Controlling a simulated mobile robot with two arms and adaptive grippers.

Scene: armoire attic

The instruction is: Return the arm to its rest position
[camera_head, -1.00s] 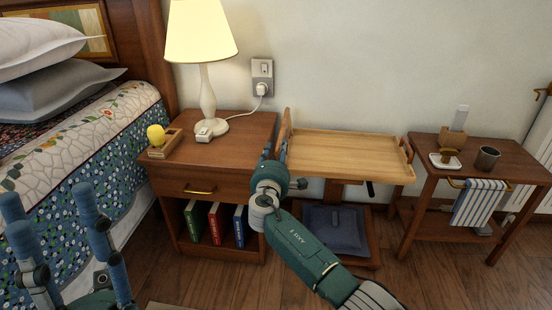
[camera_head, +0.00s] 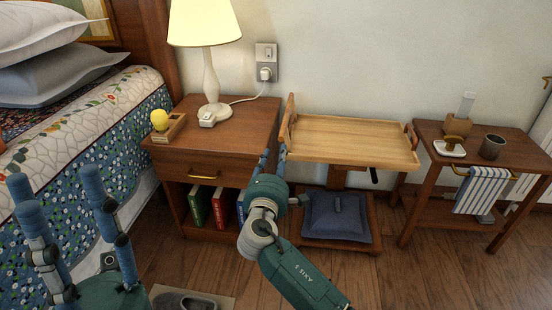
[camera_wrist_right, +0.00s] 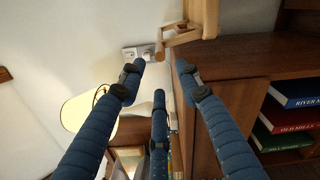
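My right arm (camera_head: 300,275) reaches in from the bottom of the head view. Its gripper (camera_head: 273,158) points away from me, in front of the nightstand's right edge and the tray's left end. In the right wrist view the blue fingers (camera_wrist_right: 160,72) are apart with nothing between them. In the head view I cannot tell whether the fingertips touch anything. My left gripper (camera_head: 56,178) is at the lower left beside the bed, fingers upright, spread and empty.
The nightstand (camera_head: 245,132) holds a lamp (camera_head: 211,80) and a yellow bulb on a wooden holder (camera_head: 170,128). A wooden tray table (camera_head: 350,140) stands to its right, above a blue cushion (camera_head: 335,215). A side table (camera_head: 425,190) is farther right. Slippers (camera_head: 185,300) lie on the floor.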

